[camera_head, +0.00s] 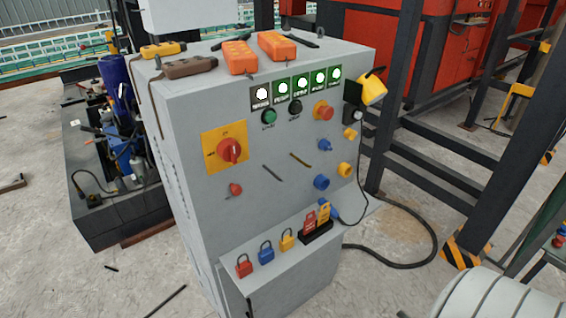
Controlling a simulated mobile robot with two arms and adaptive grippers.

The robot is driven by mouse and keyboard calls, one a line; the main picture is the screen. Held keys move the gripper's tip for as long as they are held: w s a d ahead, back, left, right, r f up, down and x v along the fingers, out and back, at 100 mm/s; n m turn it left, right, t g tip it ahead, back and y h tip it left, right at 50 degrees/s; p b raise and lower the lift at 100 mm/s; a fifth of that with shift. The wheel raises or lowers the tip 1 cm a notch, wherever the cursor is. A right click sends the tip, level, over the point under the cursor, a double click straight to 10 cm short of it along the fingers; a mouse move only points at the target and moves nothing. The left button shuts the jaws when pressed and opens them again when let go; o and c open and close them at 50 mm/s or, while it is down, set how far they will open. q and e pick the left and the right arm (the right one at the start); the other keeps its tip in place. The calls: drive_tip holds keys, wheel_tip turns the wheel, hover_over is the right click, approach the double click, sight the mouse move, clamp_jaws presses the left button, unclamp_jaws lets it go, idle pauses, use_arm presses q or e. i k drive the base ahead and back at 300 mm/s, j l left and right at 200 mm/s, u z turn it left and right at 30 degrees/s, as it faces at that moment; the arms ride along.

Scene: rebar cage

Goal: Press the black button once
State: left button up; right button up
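The black button (295,107) is a small round button on the sloped front of the grey control cabinet (225,190). It sits below the row of lit indicators, between a green button (269,117) on its left and a red mushroom button (324,110) on its right. Nothing covers the black button. Neither of my grippers shows in the head view.
A red rotary switch (229,150) on a yellow plate is lower left. Orange boxes (277,46) lie on top of the cabinet. A yellow lamp-like fitting (372,88) juts out at its right edge. Padlocks (266,252) sit on the lower ledge. A black cable (405,264) lies on the floor.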

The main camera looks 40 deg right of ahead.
sight(296, 108)
drive_tip(key=z, duration=1.25)
